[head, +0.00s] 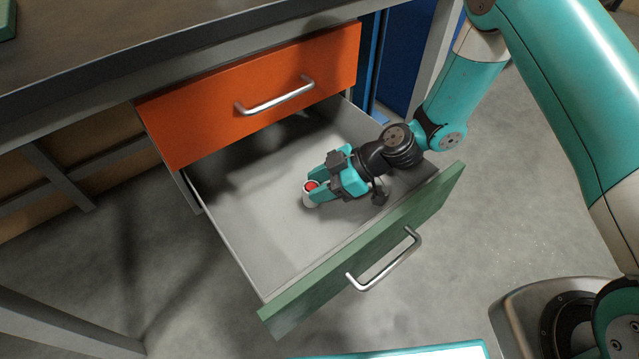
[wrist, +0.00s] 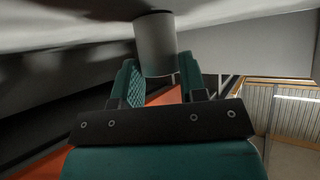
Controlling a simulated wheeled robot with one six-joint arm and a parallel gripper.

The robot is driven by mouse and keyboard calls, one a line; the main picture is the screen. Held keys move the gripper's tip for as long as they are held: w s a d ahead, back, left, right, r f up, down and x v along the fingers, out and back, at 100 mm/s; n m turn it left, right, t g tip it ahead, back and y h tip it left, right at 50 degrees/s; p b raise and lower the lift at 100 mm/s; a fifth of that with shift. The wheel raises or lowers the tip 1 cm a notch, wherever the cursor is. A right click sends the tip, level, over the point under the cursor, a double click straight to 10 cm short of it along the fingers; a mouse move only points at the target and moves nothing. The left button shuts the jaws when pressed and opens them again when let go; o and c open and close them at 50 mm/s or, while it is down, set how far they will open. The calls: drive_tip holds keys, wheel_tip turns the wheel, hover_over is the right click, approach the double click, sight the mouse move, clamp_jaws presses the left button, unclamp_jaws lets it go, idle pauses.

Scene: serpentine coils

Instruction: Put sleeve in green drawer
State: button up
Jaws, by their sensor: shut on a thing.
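The sleeve (head: 308,201) is a small light-grey cylinder with a red top, inside the open green drawer's outline. In the wrist view the sleeve (wrist: 156,45) shows as a plain grey cylinder between the two teal fingers. My gripper (head: 315,191) is shut on it; the fingers also show in the wrist view (wrist: 158,80). The green drawer (head: 370,250) is pulled far out, with a grey empty-looking floor and a silver handle on its front. The sleeve is low over the drawer floor, with a dark shadow at its end; I cannot tell whether it touches.
The orange drawer (head: 250,95) above is shut or nearly so, with a silver handle (head: 275,97). The dark worktop (head: 150,45) lies above it. My arm reaches over the green drawer's right side. Open concrete floor (head: 500,200) lies to the right.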

drive_tip(key=o, duration=1)
drive_tip(key=shift+f, duration=0.15)
drive_tip(key=shift+r, duration=0.2)
drive_tip(key=shift+d+r, duration=0.25)
drive_tip(key=shift+d, duration=0.05)
drive_tip(key=p+v, duration=0.1)
drive_tip(key=v, duration=0.5)
drive_tip(key=shift+d+r+p, duration=0.15)
drive_tip(key=shift+d+p, duration=0.15)
drive_tip(key=shift+p, duration=0.05)
